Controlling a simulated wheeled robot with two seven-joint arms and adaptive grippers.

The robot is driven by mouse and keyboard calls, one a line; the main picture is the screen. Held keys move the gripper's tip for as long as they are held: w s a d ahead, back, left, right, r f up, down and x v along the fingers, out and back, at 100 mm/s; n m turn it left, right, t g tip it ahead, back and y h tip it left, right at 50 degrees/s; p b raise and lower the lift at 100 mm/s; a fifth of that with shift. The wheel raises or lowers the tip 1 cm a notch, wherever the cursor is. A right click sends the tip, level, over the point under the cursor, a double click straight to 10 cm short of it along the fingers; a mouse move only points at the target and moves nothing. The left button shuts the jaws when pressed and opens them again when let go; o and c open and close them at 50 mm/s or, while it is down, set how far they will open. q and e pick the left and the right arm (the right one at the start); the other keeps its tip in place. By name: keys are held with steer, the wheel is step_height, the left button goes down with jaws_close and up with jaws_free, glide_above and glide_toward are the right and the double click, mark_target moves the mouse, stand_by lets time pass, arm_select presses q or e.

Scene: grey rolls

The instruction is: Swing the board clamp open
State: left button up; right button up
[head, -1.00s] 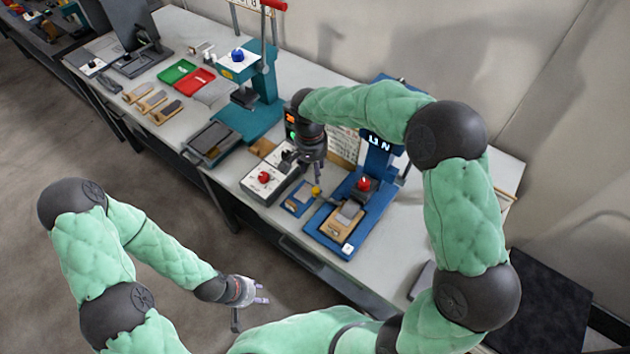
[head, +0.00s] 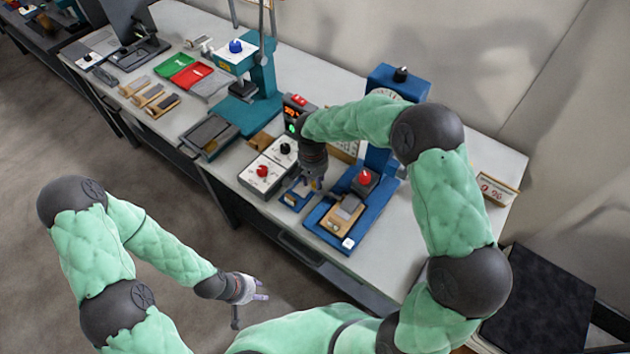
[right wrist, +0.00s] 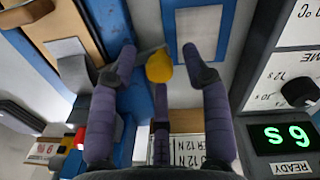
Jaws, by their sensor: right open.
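The board clamp shows in the right wrist view as a yellow knob (right wrist: 159,67) on a short grey bar, beside a grey metal plate (right wrist: 75,68) on a tan board. In the head view the tan board (head: 338,222) lies in the blue fixture (head: 325,240). My right gripper (head: 312,186) points down just left of the board and hides the knob there. In the right wrist view my right gripper (right wrist: 160,57) is open, with the knob between its spread fingertips; contact is not clear. My left gripper (head: 263,290) is open and empty, in front of the bench.
A control box (head: 262,172) with red and black knobs stands left of my right gripper. A red knob (head: 365,178) is behind the board.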

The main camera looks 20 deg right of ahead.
jaws_close()
steer(key=shift+s, duration=0.1)
steer(key=n, duration=0.1)
steer(key=s+n, duration=0.1)
steer(key=n, duration=0.1)
steer(key=shift+a+r+p, duration=0.1)
steer(key=shift+a+p, duration=0.25)
steer(key=shift+p, duration=0.05)
steer(key=s+n, duration=0.1)
steer(key=n, duration=0.1)
steer(key=s+n+p, duration=0.1)
steer(key=n, duration=0.1)
steer(key=shift+a, duration=0.2)
steer(key=s+n, duration=0.1)
steer(key=n, duration=0.1)
steer(key=n+p, duration=0.1)
steer(key=n, duration=0.1)
steer(key=shift+s+d, duration=0.15)
steer(key=shift+s, duration=0.2)
steer(key=shift+s+d+n+t+p, duration=0.15)
steer(key=shift+s+d+n+p, duration=0.2)
steer(key=shift+n, duration=0.65)
steer(key=shift+s+d+n+t+p, duration=0.15)
steer(key=shift+s+n+p, duration=0.25)
steer(key=shift+n, duration=0.6)
steer(key=shift+s, duration=0.1)
